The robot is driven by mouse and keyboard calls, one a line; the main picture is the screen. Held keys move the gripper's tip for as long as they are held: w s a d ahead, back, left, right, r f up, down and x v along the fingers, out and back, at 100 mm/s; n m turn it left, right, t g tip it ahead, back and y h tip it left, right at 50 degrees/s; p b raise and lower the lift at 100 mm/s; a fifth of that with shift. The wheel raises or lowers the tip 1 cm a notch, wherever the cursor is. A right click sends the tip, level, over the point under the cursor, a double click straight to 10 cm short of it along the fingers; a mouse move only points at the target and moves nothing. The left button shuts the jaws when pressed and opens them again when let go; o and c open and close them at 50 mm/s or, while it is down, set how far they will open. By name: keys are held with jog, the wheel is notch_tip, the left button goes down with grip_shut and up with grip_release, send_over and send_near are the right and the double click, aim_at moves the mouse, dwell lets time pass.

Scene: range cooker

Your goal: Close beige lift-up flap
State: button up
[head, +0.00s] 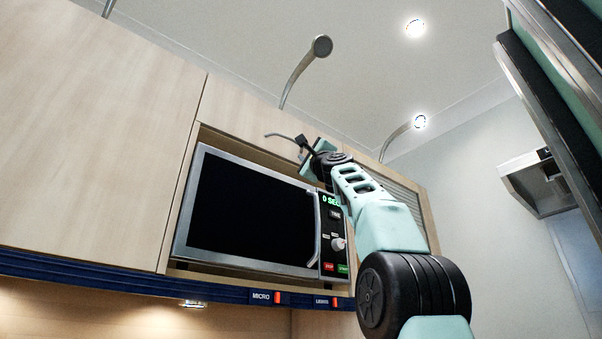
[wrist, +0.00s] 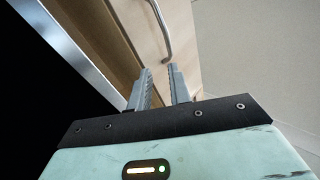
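The beige lift-up flap (head: 245,108) is the pale wood panel above the microwave in the head view. It hangs low, close to in line with the cabinet front; I cannot tell whether a small gap remains. Its curved metal handle (head: 282,136) is partly hidden by my gripper (head: 303,146). In the wrist view the flap (wrist: 135,28) and handle (wrist: 162,32) lie just beyond my gripper (wrist: 160,69). Its two grey fingers stand apart with nothing between them. They are near the flap's lower part; contact cannot be told.
The microwave (head: 250,213) sits in the niche under the flap, with its dark door beside my arm. A tall beige cabinet door (head: 90,120) is at left. A slatted shutter (head: 405,196) is at right. Curved lamps (head: 303,68) rise above the cabinets.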

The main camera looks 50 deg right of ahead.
jog(key=b+v, duration=0.4)
jog(key=v, duration=0.1)
jog(key=shift+s+a+f, duration=0.1)
jog(key=shift+s+a, duration=0.1)
jog(key=shift+s, duration=0.2)
jog(key=shift+s, duration=0.1)
dwell(0.3)
